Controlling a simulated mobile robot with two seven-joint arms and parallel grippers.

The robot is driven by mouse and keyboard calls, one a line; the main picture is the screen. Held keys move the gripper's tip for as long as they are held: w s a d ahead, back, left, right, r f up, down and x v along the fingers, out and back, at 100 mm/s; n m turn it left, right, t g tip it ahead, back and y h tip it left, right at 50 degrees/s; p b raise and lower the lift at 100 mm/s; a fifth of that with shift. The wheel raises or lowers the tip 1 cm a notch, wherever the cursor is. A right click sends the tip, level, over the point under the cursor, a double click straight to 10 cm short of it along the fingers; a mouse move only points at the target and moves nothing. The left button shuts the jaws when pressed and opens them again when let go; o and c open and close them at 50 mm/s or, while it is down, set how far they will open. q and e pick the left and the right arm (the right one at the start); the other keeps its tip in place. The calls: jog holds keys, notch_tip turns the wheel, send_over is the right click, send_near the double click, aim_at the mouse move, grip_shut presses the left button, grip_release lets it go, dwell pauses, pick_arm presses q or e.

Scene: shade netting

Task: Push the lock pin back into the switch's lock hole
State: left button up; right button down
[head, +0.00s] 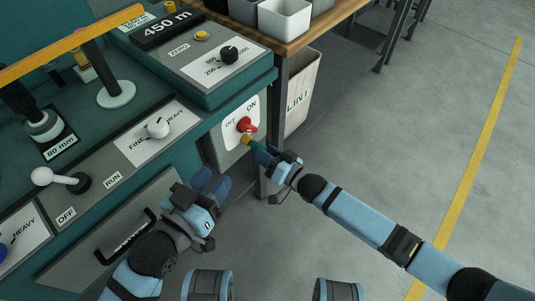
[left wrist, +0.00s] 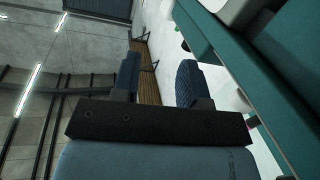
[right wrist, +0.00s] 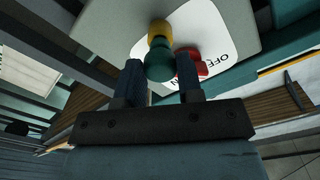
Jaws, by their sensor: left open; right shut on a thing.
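The red switch (head: 246,124) sits on a white ON/OFF plate (head: 236,137) at the console's end. It also shows in the right wrist view (right wrist: 191,66). My right gripper (head: 263,153) is shut on the lock pin (head: 246,139), which has a yellow part and a green part. In the right wrist view the pin (right wrist: 159,62) stands between my fingers, beside the red switch, its yellow end toward the plate. I cannot tell whether it touches the plate, and the lock hole is not distinguishable. My left gripper (head: 211,183) is open and empty, below and left of the switch.
The console's front has a drawer handle (head: 126,236), a white-knobbed lever (head: 42,176) and a FINE/HEAVY knob (head: 157,128). A wooden bench (head: 315,37) with bins (head: 284,17) stands behind. A labelled bin (head: 302,93) is under it. The floor at right is clear.

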pick_arm(q)
jog(key=shift+f, duration=0.1)
pick_arm(e)
jog(key=shift+w+a, duration=0.25)
jog(key=shift+a, duration=0.1)
jog(key=c, duration=0.7)
grip_release()
pick_arm(q)
jog(key=shift+s+a+f+g+y+p, duration=0.25)
jog(key=shift+a+f+g+y+p, duration=0.15)
jog(key=shift+f+p, duration=0.4)
jog(key=shift+s+a+f+g+y+p, duration=0.25)
jog(key=shift+a+f+g+p, duration=0.25)
jog(key=shift+f+p, duration=0.25)
pick_arm(e)
jog(key=shift+v, duration=6.9)
pick_arm(q)
jog(key=shift+w+r, duration=0.1)
